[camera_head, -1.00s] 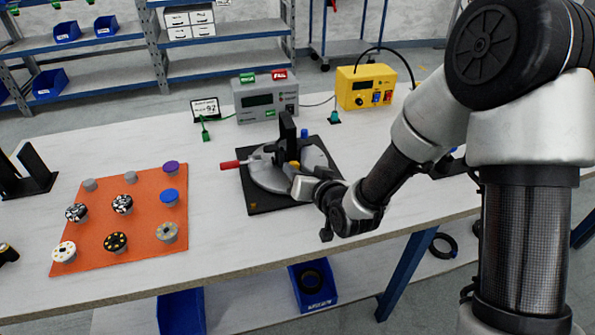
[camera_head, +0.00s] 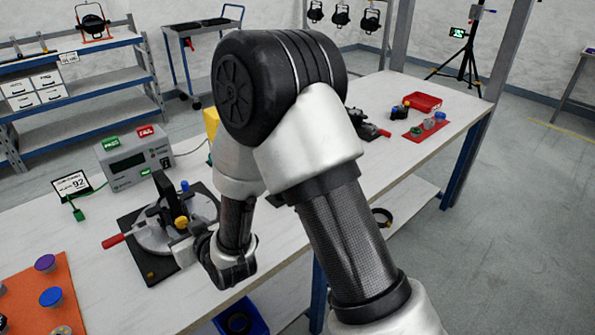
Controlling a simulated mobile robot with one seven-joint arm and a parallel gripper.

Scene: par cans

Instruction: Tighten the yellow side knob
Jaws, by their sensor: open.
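The yellow side knob (camera_head: 181,222) sits on the near right side of a grey round fixture (camera_head: 155,237). The fixture stands on a black base plate (camera_head: 160,275) and has a red-tipped handle (camera_head: 113,240) pointing left, a black upright part and a blue knob (camera_head: 185,186) at its back. My gripper (camera_head: 184,248) is open and low at the fixture's near right side, close below the yellow knob. I cannot tell whether it touches the knob or the fixture. My wrist hides part of the fixture's right side.
A grey meter box (camera_head: 135,160) and a sign reading 92 (camera_head: 72,186) stand behind the fixture. An orange mat (camera_head: 35,290) with several knobs lies at the left. My arm largely hides a yellow box (camera_head: 211,122). A red tray (camera_head: 424,102) stands far right.

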